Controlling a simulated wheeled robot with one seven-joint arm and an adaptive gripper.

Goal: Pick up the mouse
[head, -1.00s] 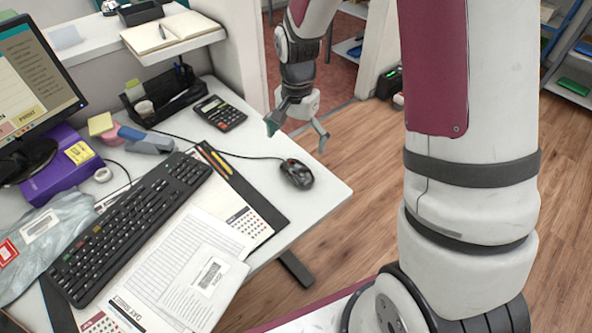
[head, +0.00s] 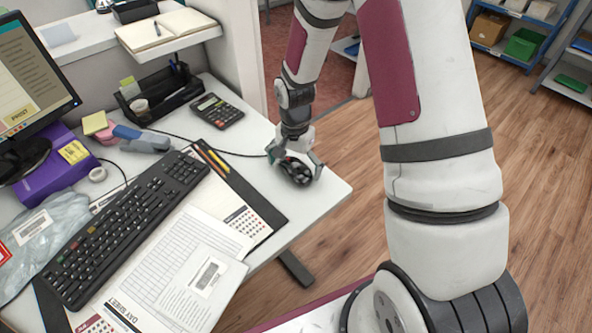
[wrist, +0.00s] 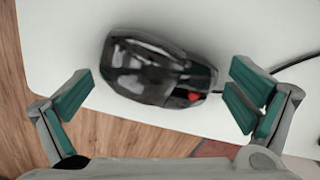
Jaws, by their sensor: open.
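The black computer mouse (head: 296,172) sits on the white desk near its right corner, partly hidden by my gripper in the head view. In the wrist view the mouse (wrist: 158,72) is shiny black with a red spot at its right end. My gripper (head: 294,168) is low over the mouse. In the wrist view the open gripper (wrist: 160,100) has one green-padded finger beyond each end of the mouse, with nothing between the pads but the mouse's span. Gaps show on both sides, and I cannot tell how far below the mouse lies.
A black keyboard (head: 128,230), papers (head: 180,270) and a calculator (head: 217,111) lie on the desk to the left. The mouse's cable (head: 235,154) runs left across the desk. The desk edge (head: 318,206) is close to the mouse, with wooden floor (head: 430,40) beyond.

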